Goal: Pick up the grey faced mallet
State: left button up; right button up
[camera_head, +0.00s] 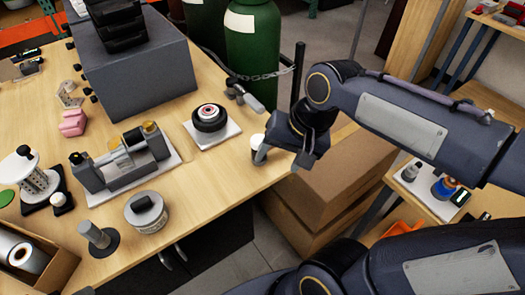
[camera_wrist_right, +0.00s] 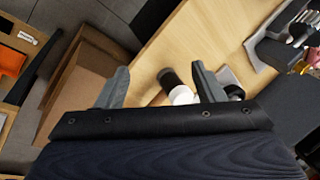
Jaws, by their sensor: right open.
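My right gripper (camera_head: 282,158) is open at the table's right edge, with its fingers pointing down. In the right wrist view its two grey fingers (camera_wrist_right: 162,85) stand apart. A short black cylinder with a white end (camera_wrist_right: 175,82) shows between them, nearer the right finger. It also shows in the head view as a white and dark piece (camera_head: 257,146), partly covered by the gripper. I cannot tell if it is part of the mallet. Another grey and dark piece (camera_head: 245,95), perhaps a mallet, lies farther back at the table edge. My left gripper is out of view.
A round black device (camera_head: 209,117) on a white pad and a grey vise-like fixture (camera_head: 124,160) stand left of the gripper on the wooden table (camera_head: 225,185). Green cylinders (camera_head: 254,50) stand behind. Cardboard boxes (camera_head: 325,185) sit below the right edge.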

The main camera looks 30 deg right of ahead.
aim_at(259, 139)
jog(key=w+m+g+h, duration=0.1)
jog(key=w+m, duration=0.1)
jog(key=w, duration=0.1)
jog(key=w+m+g+h, duration=0.1)
jog(key=w+m, duration=0.2)
jog(key=w, duration=0.1)
jog(key=w+d+m+g+b, duration=0.1)
jog(key=w+m, duration=0.1)
jog(key=w, duration=0.1)
jog(key=shift+w+f+m+h, duration=0.25)
jog(key=shift+m+h, duration=0.05)
jog(key=shift+h, duration=0.1)
jog(key=shift+w+f, duration=0.1)
jog(key=shift+f, duration=0.2)
notch_tip(259, 139, down, 7)
jog(key=shift+f, duration=0.1)
grip_shut()
jog(key=shift+r, duration=0.25)
